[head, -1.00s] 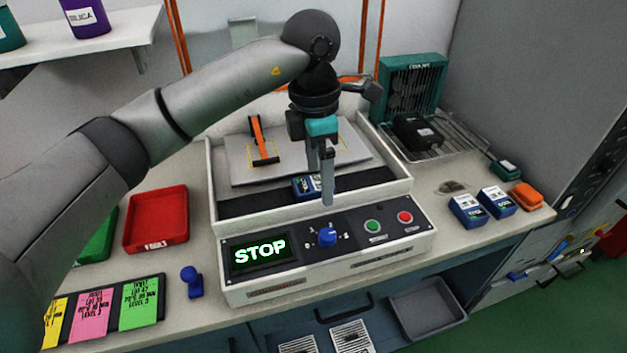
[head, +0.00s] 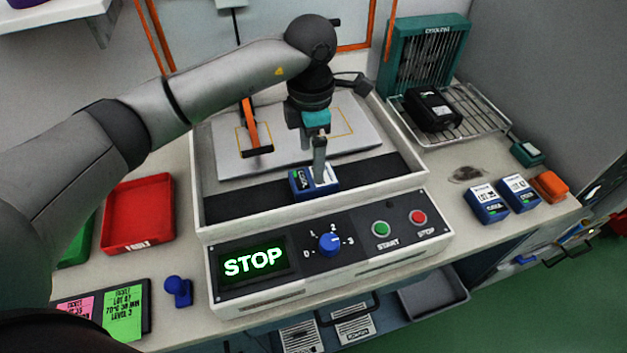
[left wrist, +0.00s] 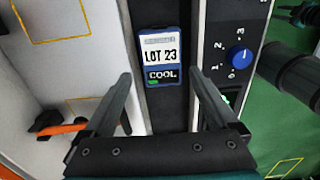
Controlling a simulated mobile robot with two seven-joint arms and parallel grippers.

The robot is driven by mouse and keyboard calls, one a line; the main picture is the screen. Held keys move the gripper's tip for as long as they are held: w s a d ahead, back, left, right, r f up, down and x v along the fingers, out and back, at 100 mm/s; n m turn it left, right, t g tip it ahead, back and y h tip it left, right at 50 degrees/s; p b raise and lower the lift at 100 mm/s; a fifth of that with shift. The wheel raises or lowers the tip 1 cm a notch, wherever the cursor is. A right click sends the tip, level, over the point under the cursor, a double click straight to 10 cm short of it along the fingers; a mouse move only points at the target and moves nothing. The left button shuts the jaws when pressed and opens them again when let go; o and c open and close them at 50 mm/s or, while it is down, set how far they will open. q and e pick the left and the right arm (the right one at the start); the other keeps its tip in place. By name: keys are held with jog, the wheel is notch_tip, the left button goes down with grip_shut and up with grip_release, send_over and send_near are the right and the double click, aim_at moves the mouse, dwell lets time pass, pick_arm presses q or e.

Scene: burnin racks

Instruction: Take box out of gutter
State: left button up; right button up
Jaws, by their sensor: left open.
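The blue box (head: 302,184) sits in the dark gutter (head: 375,171) of the white machine, just behind its front panel. In the left wrist view the box (left wrist: 160,57) shows a white label reading LOT 23 and a display reading COOL. My left gripper (head: 319,178) points down at the box, and one finger covers part of it in the head view. In the left wrist view my left gripper (left wrist: 165,82) is open, its fingers apart and nothing between their tips; the box lies just ahead of them.
The panel screen (head: 254,264) reads STOP, beside a blue knob (head: 329,244). A red tray (head: 138,240) stands left. Two blue boxes (head: 487,204) (head: 518,193), an orange block (head: 549,186) and a wire rack (head: 470,135) are right.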

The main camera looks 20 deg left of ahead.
pick_arm(q)
jog(key=shift+d+f, duration=0.2)
jog(key=shift+f, duration=3.1)
jog(key=c, duration=1.3)
